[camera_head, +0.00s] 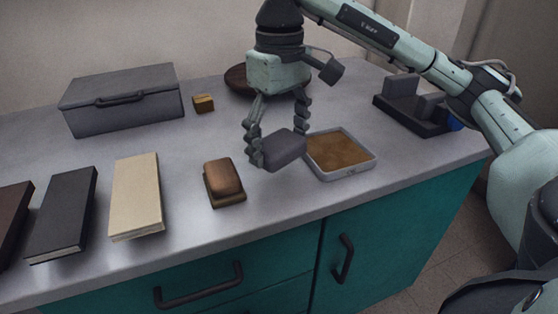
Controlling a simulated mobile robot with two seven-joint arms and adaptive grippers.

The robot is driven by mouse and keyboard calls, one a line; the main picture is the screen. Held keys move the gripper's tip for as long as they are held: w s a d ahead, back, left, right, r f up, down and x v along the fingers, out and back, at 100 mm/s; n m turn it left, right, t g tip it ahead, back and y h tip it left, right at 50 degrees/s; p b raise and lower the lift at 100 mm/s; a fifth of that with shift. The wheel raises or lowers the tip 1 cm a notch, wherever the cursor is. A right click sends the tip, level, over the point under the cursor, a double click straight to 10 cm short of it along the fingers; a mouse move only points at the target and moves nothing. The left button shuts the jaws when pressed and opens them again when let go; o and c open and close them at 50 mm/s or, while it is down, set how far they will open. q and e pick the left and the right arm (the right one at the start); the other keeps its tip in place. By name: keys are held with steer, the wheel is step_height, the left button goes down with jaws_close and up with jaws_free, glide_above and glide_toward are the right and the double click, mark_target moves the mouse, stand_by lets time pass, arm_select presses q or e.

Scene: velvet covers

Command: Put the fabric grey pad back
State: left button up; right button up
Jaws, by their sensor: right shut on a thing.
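My right gripper (280,139) comes down from the upper right and is shut on a dark grey pad (284,152). The pad is a rounded block, held above the worktop just left of the white tray. Its underside is hidden. A brown rounded pad (222,176) sits on a flat brown base (228,198) to the left of the gripper. My left gripper is not in view.
A white-rimmed tray (349,176) with a brown filling is right of the held pad. A dark holder (432,130) with grey blocks stands farther right. A grey lidded box (125,105), a small yellowish block (203,103) and several book-like slabs (136,195) stand left.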

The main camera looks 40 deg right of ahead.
step_height(320, 180, down, 3)
steer(key=shift+r, duration=0.15)
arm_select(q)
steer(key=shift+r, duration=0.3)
arm_select(e)
steer(key=shift+f, duration=0.5)
steer(key=shift+f, duration=0.15)
steer(key=o, duration=1.1)
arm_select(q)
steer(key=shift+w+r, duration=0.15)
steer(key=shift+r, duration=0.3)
